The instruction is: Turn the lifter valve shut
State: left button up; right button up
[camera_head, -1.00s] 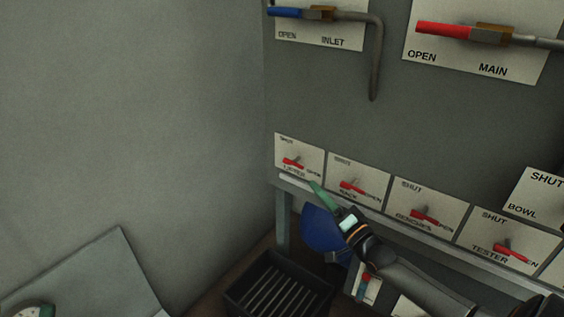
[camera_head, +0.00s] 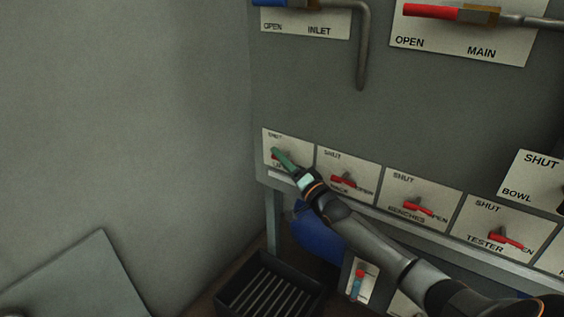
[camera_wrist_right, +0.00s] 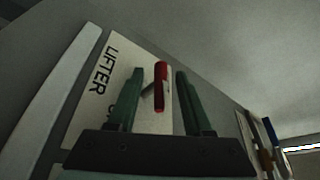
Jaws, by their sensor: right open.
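The lifter valve's plate (camera_head: 268,143) is the leftmost of the lower row on the grey panel. My right gripper (camera_head: 278,155) is in front of it and covers most of the valve's red handle in the head view. In the right wrist view the red handle (camera_wrist_right: 161,85) shows between the green fingers of my right gripper (camera_wrist_right: 158,95), with the LIFTER lettering beside it. The fingers are apart, with a gap to the handle on both sides. My left gripper is not in view.
Similar red-handled valves stand to the right, the nearest on the rack plate (camera_head: 345,175). A pipe (camera_head: 363,50) comes down above. A black slatted crate (camera_head: 268,290) and a blue rounded object (camera_head: 318,235) are below. The wall at left is bare.

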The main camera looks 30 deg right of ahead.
grip_shut()
dwell(0.4)
